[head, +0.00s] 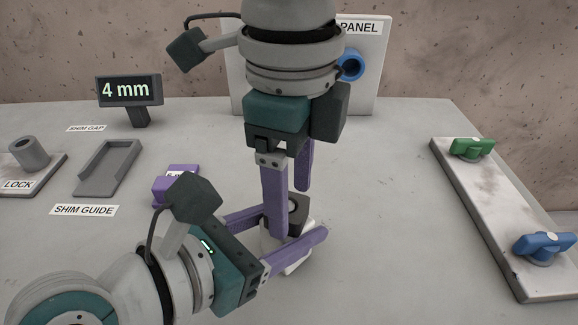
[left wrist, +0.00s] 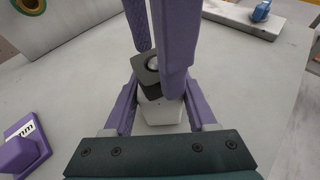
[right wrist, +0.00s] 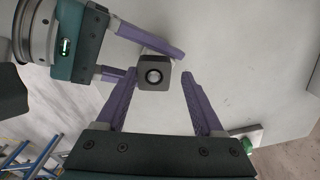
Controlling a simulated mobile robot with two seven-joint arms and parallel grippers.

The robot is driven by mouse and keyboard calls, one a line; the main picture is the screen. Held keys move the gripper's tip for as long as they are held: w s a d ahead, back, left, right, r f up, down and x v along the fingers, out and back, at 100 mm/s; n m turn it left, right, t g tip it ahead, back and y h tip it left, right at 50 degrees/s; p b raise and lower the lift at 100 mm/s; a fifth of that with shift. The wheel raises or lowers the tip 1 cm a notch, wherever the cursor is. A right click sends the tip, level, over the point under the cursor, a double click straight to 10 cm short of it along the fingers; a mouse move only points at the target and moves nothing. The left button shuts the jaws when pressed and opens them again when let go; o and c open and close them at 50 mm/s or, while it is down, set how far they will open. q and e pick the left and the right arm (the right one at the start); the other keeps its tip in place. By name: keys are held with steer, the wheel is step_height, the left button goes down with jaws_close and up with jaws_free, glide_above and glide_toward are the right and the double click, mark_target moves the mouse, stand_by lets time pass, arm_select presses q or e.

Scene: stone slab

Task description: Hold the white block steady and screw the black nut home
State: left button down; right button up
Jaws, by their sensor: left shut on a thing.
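The white block (head: 268,242) stands on the slab, partly hidden by purple fingers; it also shows in the left wrist view (left wrist: 160,114). My left gripper (head: 283,230) is shut on it from the left. The square black nut (head: 300,214) sits on top of the block, turned relative to it in the left wrist view (left wrist: 147,77). A round threaded end shows in the hole of the nut (right wrist: 143,84) in the right wrist view. My right gripper (head: 291,210) points down from above, open, its fingers either side of the nut; the left finger is close to it, with a gap at right.
A purple labelled piece (head: 176,186), a shim guide (head: 108,170) and a lock plate (head: 50,170) are at the left. A 4 mm display (head: 129,90) and a panel (head: 370,85) stand behind. A plate (head: 490,205) with green and blue knobs lies right; slab between is clear.

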mark_target(290, 200)
steer(key=shift+o, duration=1.3)
arm_select(q)
steer(key=shift+a, duration=0.1)
arm_select(e)
steer(key=shift+a, duration=0.1)
steer(key=shift+s+r, duration=0.1)
step_height(290, 200, up, 12)
arm_select(q)
steer(key=shift+c, duration=0.6)
jaws_free()
